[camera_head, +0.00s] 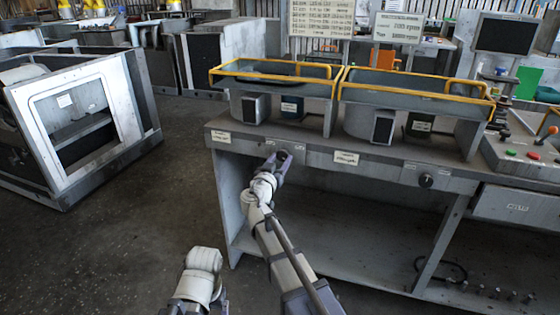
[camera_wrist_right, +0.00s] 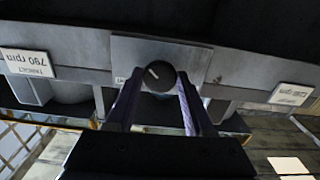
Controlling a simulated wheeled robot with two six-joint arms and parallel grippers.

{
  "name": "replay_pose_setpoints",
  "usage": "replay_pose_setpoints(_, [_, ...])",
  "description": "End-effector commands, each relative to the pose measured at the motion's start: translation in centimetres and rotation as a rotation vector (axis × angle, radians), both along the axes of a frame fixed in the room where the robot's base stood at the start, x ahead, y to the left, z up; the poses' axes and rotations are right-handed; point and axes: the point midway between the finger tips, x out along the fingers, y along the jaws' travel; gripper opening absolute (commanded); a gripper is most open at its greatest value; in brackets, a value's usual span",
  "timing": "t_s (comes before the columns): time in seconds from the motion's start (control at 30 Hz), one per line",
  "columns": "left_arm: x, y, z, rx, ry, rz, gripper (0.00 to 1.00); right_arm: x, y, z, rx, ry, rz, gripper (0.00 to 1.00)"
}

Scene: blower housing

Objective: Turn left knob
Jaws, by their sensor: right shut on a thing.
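The left knob (camera_wrist_right: 158,77) is a dark round dial with a short white mark, on a grey plate on the bench's front rail. My right gripper (camera_head: 283,158) is at this knob in the head view and hides most of it. In the right wrist view, which is upside down, the two fingers of my right gripper (camera_wrist_right: 158,88) stand on either side of the knob, shut on it. The right knob (camera_head: 425,180) is dark and free, further right on the same rail. Part of my left arm shows at the bottom, but its gripper does not.
The grey bench (camera_head: 230,190) has an open lower shelf. Two yellow-railed blower housings (camera_head: 270,75) stand on top. White labels flank the knob, one reading 790 rpm (camera_wrist_right: 27,63). A control panel with buttons (camera_head: 520,155) is at right.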

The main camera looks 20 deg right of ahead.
Motion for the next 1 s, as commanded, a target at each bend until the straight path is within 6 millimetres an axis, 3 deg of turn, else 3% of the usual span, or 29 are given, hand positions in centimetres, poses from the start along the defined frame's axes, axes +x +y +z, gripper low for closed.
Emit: replay_pose_setpoints(1.0, [0.00, 0.00, 0.13, 0.000, 0.000, 0.000, 0.83, -0.16, -0.19, 0.12, -0.782, 0.529, 0.000, 0.00])
